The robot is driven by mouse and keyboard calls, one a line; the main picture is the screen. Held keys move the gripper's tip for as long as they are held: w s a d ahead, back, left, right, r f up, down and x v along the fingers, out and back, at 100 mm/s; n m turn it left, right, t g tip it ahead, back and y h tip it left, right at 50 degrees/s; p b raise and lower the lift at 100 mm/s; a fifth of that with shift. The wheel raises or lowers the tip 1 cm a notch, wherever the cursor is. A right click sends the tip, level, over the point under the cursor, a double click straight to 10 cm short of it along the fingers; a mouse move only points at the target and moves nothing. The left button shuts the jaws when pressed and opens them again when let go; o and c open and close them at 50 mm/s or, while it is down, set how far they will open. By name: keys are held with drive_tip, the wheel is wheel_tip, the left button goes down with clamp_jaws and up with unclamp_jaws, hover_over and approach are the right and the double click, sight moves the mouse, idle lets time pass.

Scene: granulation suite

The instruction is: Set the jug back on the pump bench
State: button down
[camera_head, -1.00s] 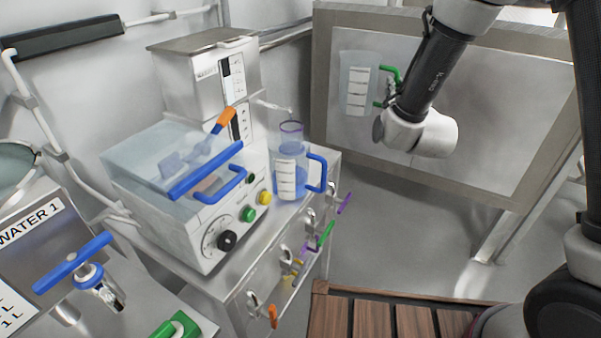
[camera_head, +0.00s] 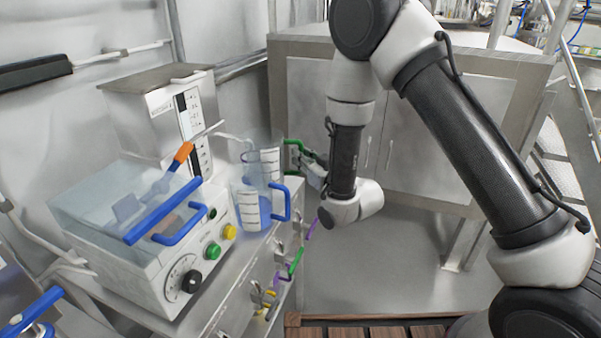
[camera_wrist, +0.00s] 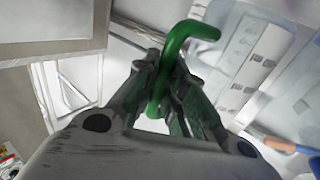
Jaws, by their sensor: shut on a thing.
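A clear jug (camera_head: 269,165) with white label marks and a green handle (camera_head: 293,155) is in my gripper (camera_head: 309,168). In the wrist view the jaws (camera_wrist: 172,95) are closed around the green handle (camera_wrist: 178,62), and the clear jug wall (camera_wrist: 243,55) shows at upper right. The pump bench (camera_head: 238,278) is the steel bench at left. In the head view the held jug is at the bench's far end, behind and partly overlapped by a blue-handled jug (camera_head: 251,209). I cannot tell whether its base touches the bench; it is hidden.
The blue-handled jug stands on the bench, close to the held jug in view. A white pump unit (camera_head: 165,262) with a clear lid and a steel-topped unit (camera_head: 150,112) fill the left. Coloured clips (camera_head: 296,262) hang along the bench front. A steel cabinet (camera_head: 420,130) stands behind.

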drive_tip(key=shift+f, duration=2.3)
drive_tip(key=shift+f, duration=0.15)
drive_tip(key=c, duration=1.5)
unclamp_jaws()
